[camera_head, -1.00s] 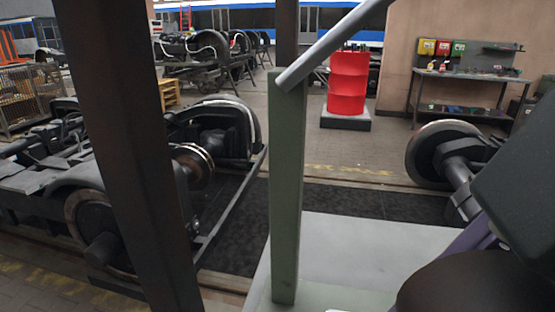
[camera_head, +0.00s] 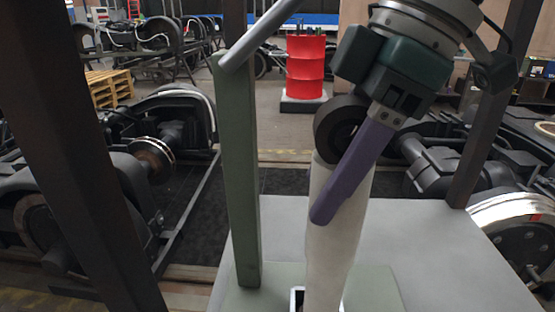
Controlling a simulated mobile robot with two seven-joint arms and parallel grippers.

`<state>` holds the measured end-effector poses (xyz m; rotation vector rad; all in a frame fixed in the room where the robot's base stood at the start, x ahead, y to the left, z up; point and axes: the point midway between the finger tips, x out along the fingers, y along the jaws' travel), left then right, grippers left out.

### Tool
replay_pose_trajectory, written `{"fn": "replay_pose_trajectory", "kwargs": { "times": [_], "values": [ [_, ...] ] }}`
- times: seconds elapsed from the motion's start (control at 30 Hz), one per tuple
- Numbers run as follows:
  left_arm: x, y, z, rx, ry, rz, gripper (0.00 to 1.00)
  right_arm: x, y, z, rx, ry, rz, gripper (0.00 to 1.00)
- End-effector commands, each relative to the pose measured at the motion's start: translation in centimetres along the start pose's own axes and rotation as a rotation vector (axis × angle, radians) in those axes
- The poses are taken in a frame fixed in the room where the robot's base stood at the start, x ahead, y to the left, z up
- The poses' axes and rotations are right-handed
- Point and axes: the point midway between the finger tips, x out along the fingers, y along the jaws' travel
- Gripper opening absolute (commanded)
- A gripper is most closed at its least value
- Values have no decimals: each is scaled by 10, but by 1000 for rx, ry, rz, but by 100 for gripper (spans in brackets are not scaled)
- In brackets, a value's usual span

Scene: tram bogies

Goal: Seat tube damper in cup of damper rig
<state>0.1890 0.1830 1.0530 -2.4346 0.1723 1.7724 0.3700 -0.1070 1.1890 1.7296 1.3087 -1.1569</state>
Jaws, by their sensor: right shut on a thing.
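The tube damper (camera_head: 332,240) is a pale tube with a black ring eye (camera_head: 336,128) at its top, and it stands nearly upright. My right gripper (camera_head: 325,205) is shut on it, with a purple finger slanting down across the tube. The damper rig has a grey base plate (camera_head: 430,235), a green post (camera_head: 240,180) and a slanted grey bar (camera_head: 262,32). A small square rim, seemingly the cup (camera_head: 297,299), shows at the bottom edge, partly behind the tube. The damper's lower end is cut off, so I cannot tell whether it is inside. My left gripper is out of view.
Dark posts stand at the left (camera_head: 85,150) and right (camera_head: 490,110). Bogies with wheels stand at the left (camera_head: 150,160) and right (camera_head: 515,225). A red drum (camera_head: 305,68) and wooden pallets (camera_head: 108,88) are behind. The plate's right part is bare.

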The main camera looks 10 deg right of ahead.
Motion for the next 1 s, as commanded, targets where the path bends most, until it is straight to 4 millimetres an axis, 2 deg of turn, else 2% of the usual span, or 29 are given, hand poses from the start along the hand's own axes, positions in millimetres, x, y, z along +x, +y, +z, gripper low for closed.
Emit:
{"fn": "replay_pose_trajectory", "kwargs": {
  "times": [0.1, 0.3, 0.53, 0.97, 1.0],
  "values": [
    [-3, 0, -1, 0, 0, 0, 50, -3, 13, -3, 0, 6, 4, 0],
    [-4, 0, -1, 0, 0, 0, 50, -2, 27, -2, -2, 6, 4, 0],
    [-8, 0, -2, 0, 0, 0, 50, 10, 26, 4, -2, 5, 3, 0],
    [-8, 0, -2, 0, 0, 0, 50, 14, 26, 5, -2, 5, 4, 0],
    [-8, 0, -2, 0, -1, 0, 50, 16, 25, 7, -1, 0, 1, 65]
  ]
}}
